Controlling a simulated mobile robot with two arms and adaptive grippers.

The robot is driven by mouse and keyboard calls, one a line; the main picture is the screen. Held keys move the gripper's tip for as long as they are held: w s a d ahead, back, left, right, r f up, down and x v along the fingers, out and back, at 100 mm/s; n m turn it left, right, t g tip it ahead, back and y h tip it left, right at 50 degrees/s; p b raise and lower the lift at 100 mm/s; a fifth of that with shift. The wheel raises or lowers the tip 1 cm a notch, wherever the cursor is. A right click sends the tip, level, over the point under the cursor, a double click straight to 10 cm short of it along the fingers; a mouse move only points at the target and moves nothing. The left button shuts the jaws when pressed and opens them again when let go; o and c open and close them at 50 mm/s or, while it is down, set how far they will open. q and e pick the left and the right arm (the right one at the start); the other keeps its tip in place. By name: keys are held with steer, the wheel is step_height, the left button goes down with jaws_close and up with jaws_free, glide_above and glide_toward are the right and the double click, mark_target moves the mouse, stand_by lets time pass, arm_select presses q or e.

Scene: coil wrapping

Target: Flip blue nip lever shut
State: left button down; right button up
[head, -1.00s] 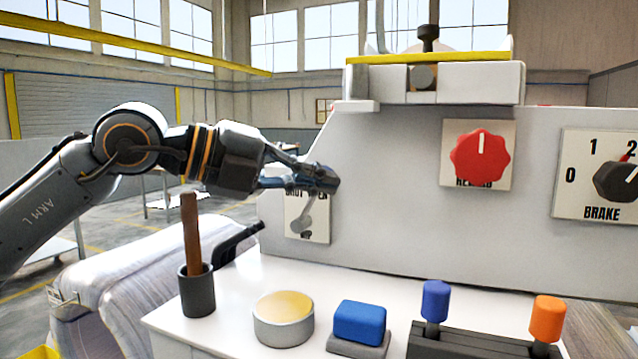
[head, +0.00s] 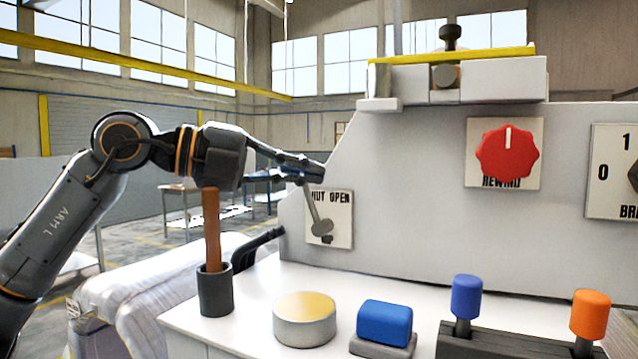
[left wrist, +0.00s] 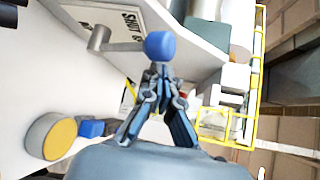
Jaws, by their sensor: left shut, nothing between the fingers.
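The nip lever (head: 318,212) is a grey arm on a white plate (head: 342,232) marked SHUT and OPEN. It leans up and to the left from its pivot, toward the SHUT side. In the left wrist view its blue knob (left wrist: 160,45) is clear, just beyond my left fingertips; I cannot tell whether they touch it. In the head view the knob is largely hidden by the fingers. My left gripper (head: 312,171), also in the left wrist view (left wrist: 160,74), is shut and empty at the lever's upper end. My right gripper is out of view.
A red rewind knob (head: 507,152) is on the panel to the right. Below stand a wooden-handled tool (head: 211,232) in a dark cup (head: 214,292), a yellow-topped disc (head: 304,318), a blue block (head: 385,322), and blue (head: 466,296) and orange (head: 590,312) levers.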

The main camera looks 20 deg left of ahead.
arm_select(q)
steer(key=a+b, duration=0.2)
steer(key=shift+a+f+n+h, duration=0.3)
steer(key=shift+a+f+h, duration=0.05)
steer(key=shift+a+h, duration=0.05)
stand_by(0.6)
steer(key=v, duration=1.2)
steer(key=shift+s+f, duration=0.2)
steer(key=shift+d, duration=0.1)
